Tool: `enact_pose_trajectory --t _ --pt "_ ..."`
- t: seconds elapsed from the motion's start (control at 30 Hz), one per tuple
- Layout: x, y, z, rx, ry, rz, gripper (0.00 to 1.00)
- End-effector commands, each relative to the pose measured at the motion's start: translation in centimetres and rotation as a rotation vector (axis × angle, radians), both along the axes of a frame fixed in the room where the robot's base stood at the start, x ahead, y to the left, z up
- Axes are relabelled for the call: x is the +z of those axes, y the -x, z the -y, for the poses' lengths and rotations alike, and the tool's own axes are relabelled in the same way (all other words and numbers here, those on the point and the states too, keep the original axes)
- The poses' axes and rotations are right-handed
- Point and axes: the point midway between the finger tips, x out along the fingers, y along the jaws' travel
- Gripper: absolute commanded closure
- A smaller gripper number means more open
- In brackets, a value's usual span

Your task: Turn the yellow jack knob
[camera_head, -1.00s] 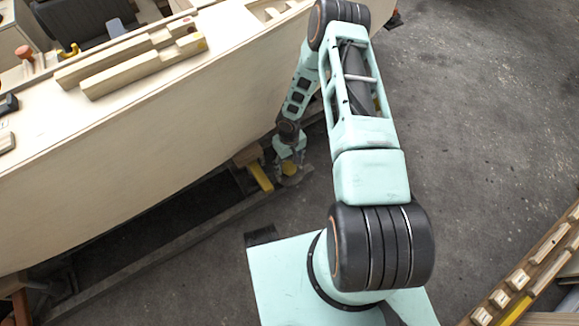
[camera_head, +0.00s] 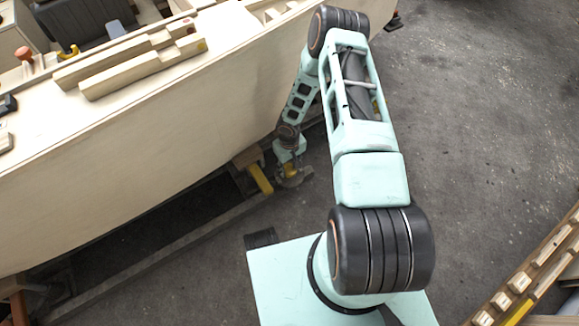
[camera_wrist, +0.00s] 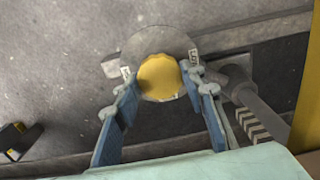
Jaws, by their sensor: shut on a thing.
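The yellow jack knob (camera_wrist: 160,77) is round with a scalloped edge and sits on a grey round plate (camera_wrist: 150,42) low by the floor. In the wrist view my gripper (camera_wrist: 161,84) has its two blue fingers on either side of the knob, with the grey fingertips against its rim. My gripper is shut on the knob. In the head view my gripper (camera_head: 288,172) is small and low beside the hull, and it hides most of the knob.
The plywood hull (camera_head: 150,130) stands left of my arm. A yellow block (camera_head: 260,179) lies just left of my gripper. A grey rail (camera_head: 170,247) runs along the floor below the hull. A wooden rack (camera_head: 530,282) stands at lower right. Bare floor lies to the right.

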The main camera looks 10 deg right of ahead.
Motion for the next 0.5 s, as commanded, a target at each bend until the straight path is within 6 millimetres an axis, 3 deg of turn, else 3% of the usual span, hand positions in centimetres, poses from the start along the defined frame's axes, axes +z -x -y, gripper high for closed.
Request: enact_pose_trajectory --t 0.27,0.5 --pt "-0.05 -0.07 0.01 0.086 0.001 0.001 0.86" --pt "-0.11 -0.03 -0.02 0.268 0.001 0.000 0.86"
